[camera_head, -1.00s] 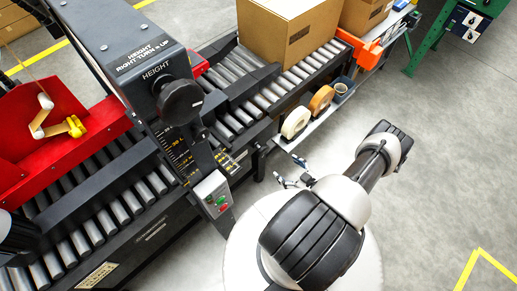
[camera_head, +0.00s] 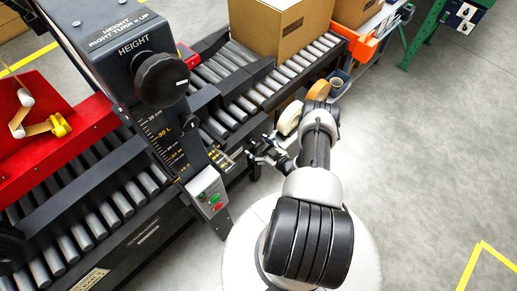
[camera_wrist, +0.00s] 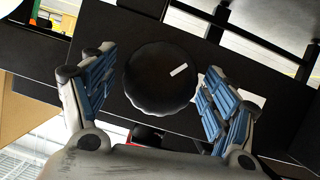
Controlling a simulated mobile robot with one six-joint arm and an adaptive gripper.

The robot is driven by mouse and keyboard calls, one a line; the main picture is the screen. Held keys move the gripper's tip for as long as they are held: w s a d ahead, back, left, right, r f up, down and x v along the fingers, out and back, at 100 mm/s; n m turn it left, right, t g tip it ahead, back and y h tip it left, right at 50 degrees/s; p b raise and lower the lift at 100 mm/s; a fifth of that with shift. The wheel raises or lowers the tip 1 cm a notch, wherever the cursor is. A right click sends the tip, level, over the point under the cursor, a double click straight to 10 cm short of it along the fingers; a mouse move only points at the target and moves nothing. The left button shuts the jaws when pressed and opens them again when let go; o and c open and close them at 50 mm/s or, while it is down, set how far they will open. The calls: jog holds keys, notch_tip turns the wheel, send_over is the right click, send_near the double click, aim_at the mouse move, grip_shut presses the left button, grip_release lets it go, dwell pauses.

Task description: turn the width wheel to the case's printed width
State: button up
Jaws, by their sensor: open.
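My gripper (camera_head: 262,150) is low beside the machine's conveyor. In the wrist view my gripper (camera_wrist: 158,97) is open, with its blue-padded fingers on either side of a round black wheel (camera_wrist: 158,85). The wheel has a white mark pointing to the upper right. Gaps show between wheel and fingers; no label on it is readable, and it is hidden in the head view. A small yellow-marked scale (camera_head: 227,160) lies just left of the gripper. A cardboard case (camera_head: 270,25) stands on the rollers; its print is too small to read.
A HEIGHT knob (camera_head: 162,80) with its own scale is on the black column. The floor (camera_head: 430,150) to the right is clear.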

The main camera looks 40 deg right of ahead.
jog(key=shift+w, duration=0.15)
jog(key=c, duration=1.1)
jog(key=shift+n+h, duration=0.4)
jog(key=shift+n, duration=0.1)
jog(key=o, duration=1.1)
jog(key=v, duration=1.2)
